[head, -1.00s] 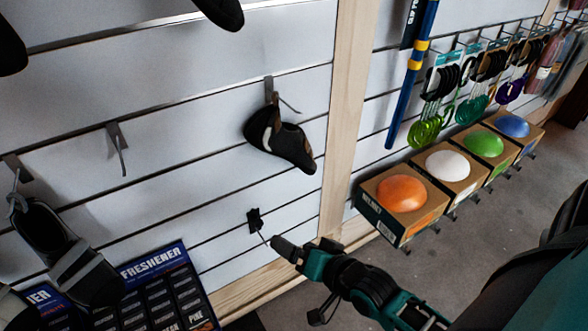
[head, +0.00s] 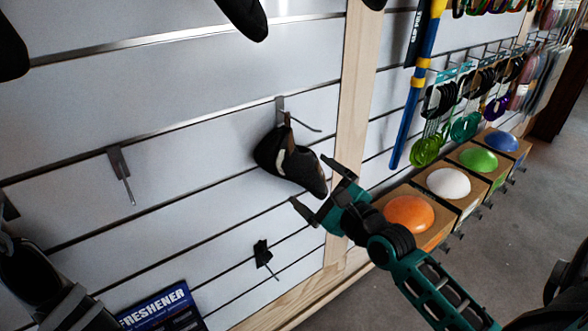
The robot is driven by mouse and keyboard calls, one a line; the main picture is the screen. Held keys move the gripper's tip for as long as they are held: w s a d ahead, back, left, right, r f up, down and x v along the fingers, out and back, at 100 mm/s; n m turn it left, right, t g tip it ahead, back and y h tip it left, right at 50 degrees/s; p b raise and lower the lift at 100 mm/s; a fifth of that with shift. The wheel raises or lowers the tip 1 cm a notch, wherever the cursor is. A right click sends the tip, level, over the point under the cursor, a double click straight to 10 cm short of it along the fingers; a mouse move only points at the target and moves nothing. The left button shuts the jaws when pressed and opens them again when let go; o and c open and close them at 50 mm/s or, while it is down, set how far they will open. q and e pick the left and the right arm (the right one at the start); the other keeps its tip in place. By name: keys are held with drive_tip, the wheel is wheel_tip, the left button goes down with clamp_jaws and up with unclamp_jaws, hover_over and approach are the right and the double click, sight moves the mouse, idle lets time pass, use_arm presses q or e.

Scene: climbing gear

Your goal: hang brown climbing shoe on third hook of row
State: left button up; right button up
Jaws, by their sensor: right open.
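A dark shoe with brown and grey parts (head: 285,165) hangs by a loop from a metal hook (head: 282,108) on the white slatted wall, toe tilted down to the right. To its left in the same row is an empty hook (head: 121,177). My right gripper (head: 310,182) is open, its two fingers spread near the toe of the shoe, apparently without holding it. Whether a finger touches the shoe I cannot tell. My left gripper is not in view.
Another dark shoe with grey straps (head: 50,285) hangs at the lower left. An empty lower hook (head: 263,254) sits below the hanging shoe. A wooden post (head: 355,90) stands right of it. Boxes with coloured domes (head: 408,212) and hanging gear are at the right.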

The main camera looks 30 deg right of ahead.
sight(291, 165)
drive_tip(key=w, duration=0.7)
drive_tip(key=w+b, duration=0.1)
drive_tip(key=w, duration=0.3)
drive_tip(key=shift+a, duration=0.4)
drive_tip(key=c, duration=0.9)
